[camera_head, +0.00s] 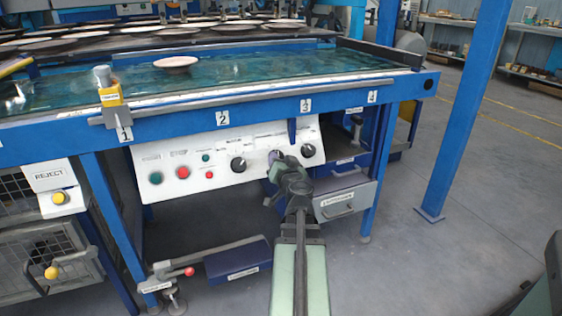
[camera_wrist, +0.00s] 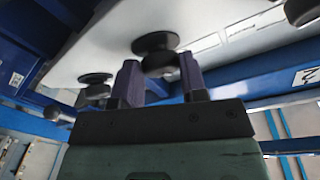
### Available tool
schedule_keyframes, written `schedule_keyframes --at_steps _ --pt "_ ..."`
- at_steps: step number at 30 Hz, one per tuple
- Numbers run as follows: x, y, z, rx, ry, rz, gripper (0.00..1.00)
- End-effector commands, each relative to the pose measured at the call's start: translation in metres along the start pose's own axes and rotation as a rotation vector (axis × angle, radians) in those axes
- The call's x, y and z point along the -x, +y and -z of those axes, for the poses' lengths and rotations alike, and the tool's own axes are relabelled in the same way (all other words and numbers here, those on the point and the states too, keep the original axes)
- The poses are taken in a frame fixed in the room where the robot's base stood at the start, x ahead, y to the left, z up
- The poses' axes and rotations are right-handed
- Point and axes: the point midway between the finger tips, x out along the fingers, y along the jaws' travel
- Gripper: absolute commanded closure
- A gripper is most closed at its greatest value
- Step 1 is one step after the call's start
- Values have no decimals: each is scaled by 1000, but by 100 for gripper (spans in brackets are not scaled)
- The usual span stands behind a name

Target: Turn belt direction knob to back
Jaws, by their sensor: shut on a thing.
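The white control panel (camera_head: 220,160) carries a row of black knobs. The left knob (camera_head: 238,164) and right knob (camera_head: 308,151) are uncovered. My gripper (camera_head: 277,160) is at the middle knob and mostly hides it. In the wrist view, the purple fingers of my gripper (camera_wrist: 160,77) stand on either side of this dark round knob (camera_wrist: 155,42), shut on it. Other knobs show at the left (camera_wrist: 95,84) and the upper right edge (camera_wrist: 302,10). The labels are too small to read, so I cannot tell which knob sets belt direction.
Red (camera_head: 183,172) and green buttons sit on the panel's left. A grey drawer (camera_head: 345,200) is to the right of my arm. A blue pedal (camera_head: 237,260) and a red-knobbed lever (camera_head: 189,271) are low left.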

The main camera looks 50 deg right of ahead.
Motion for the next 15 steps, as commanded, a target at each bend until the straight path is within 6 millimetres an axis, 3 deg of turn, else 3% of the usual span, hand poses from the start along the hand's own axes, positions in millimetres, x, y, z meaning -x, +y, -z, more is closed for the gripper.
schedule_keyframes --at_steps 15 --pt "0 -4 0 -264 43 -160 84"
